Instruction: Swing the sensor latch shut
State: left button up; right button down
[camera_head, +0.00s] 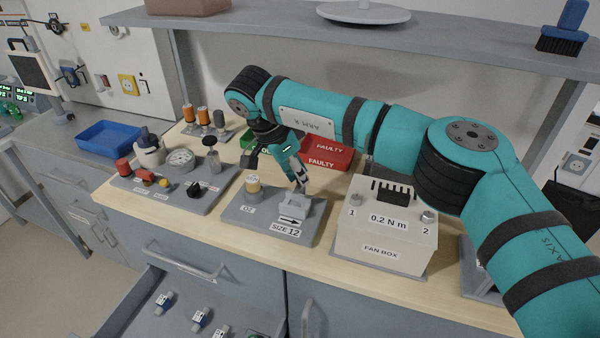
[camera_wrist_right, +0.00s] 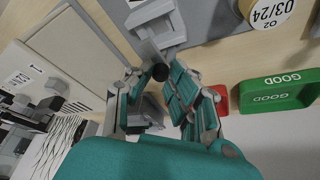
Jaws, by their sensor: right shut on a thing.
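The sensor board (camera_head: 258,222) is a grey plate on the bench, with a yellow-and-white O2 cell (camera_head: 253,186) and a "SIZE 12" label. A grey block-shaped holder (camera_head: 291,207) stands at its right part. My right gripper (camera_head: 300,184) reaches down at this holder from behind. The lever meets the grey holder (camera_wrist_right: 160,30). The latch's exact angle is hard to tell. My left gripper is not seen.
The white fan box (camera_head: 385,226) stands right of the board, beneath my right forearm. A red FAULTY bin (camera_head: 327,152) and a green GOOD bin (camera_wrist_right: 276,92) are behind. A plate with a gauge (camera_head: 181,160) lies left. An open drawer (camera_head: 180,300) juts out in front.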

jog(key=shift+a+m, duration=0.15)
jog(key=shift+m, duration=0.35)
jog(key=c, duration=1.2)
grip_release()
jog(key=shift+c, duration=0.2)
jog(key=v, duration=1.2)
jog(key=shift+a, duration=0.15)
jog(key=shift+f, duration=0.1)
